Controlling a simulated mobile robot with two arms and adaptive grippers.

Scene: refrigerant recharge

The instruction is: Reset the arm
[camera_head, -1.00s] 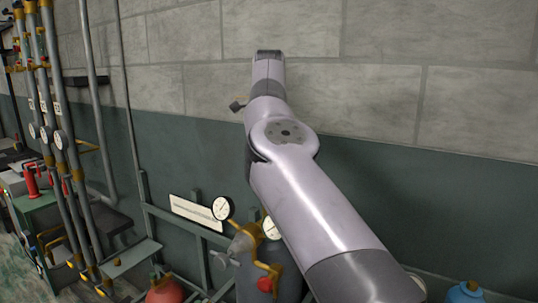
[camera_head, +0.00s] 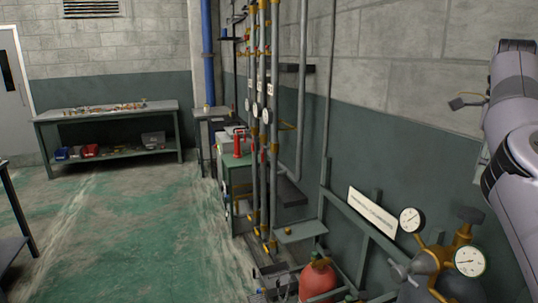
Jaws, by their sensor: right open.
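My right arm rises along the right edge of the view, light grey with dark joints. Part of my right gripper (camera_head: 466,101) shows beside it, small and dark, in front of the grey block wall. The gripper is open, and I see nothing between its fingers. Most of the gripper and wrist is hidden behind the arm. My left gripper is not in view.
Grey cylinder (camera_head: 447,287) with brass valve and gauges (camera_head: 411,220) stands below my arm. A red tank (camera_head: 317,279) sits in a green rack. Vertical pipes (camera_head: 264,140) line the wall. A workbench (camera_head: 108,112) stands far left. Green floor (camera_head: 130,235) is clear.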

